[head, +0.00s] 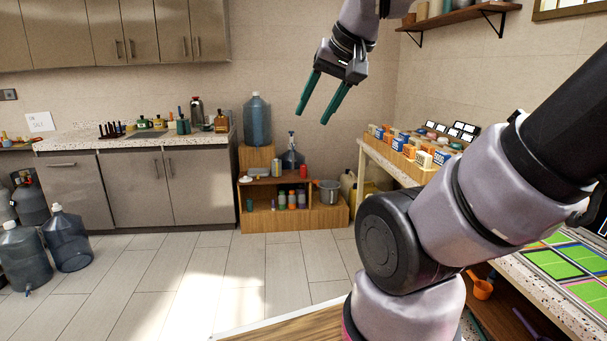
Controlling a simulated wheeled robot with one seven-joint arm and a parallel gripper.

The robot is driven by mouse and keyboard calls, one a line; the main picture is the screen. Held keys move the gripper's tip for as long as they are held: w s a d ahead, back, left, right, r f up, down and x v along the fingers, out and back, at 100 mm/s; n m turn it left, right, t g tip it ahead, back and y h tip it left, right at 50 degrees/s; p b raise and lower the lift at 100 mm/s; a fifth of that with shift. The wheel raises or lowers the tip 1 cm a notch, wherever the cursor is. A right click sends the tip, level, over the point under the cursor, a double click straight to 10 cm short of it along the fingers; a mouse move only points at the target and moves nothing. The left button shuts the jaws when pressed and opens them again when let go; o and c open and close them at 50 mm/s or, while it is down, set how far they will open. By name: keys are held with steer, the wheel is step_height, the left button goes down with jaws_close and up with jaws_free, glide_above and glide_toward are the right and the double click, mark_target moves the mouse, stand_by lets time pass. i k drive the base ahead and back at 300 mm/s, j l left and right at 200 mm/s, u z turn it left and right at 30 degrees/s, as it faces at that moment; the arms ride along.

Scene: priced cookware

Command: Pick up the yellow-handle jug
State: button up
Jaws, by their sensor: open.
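My gripper (313,116) hangs high at the upper middle, its two green fingers spread apart, pointing down and left, with nothing between them. I cannot make out a jug with a clearly yellow handle. A grey pot-like vessel (329,193) with an orange part at its left rim stands at the right end of the low wooden shelf (262,222). Pale yellow containers (349,186) stand behind it, partly hidden by the side counter. In the picture, my gripper is above these things and well apart from them.
A blue water bottle (257,121) stands on a wooden box. More large bottles (66,240) stand on the floor at left. A counter (208,139) with small bottles is along the back wall. A side counter (378,161) holds boxes. The tiled floor (190,270) is clear.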

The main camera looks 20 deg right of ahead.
mark_target(276, 164)
steer(key=i+z, duration=0.4)
steer(key=i, duration=1.95)
steer(key=i+z, duration=0.2)
steer(key=i, duration=0.3)
steer(key=i+j+z, duration=0.2)
steer(key=i, duration=0.25)
steer(key=i+j+z, duration=0.2)
steer(key=i, duration=0.25)
steer(key=i+j+z, duration=0.2)
steer(key=i, duration=0.25)
steer(key=i+j+z, duration=0.15)
steer(key=i+j, duration=0.3)
steer(key=i+j+z, duration=0.2)
steer(key=i+j, duration=0.2)
steer(key=j, duration=0.1)
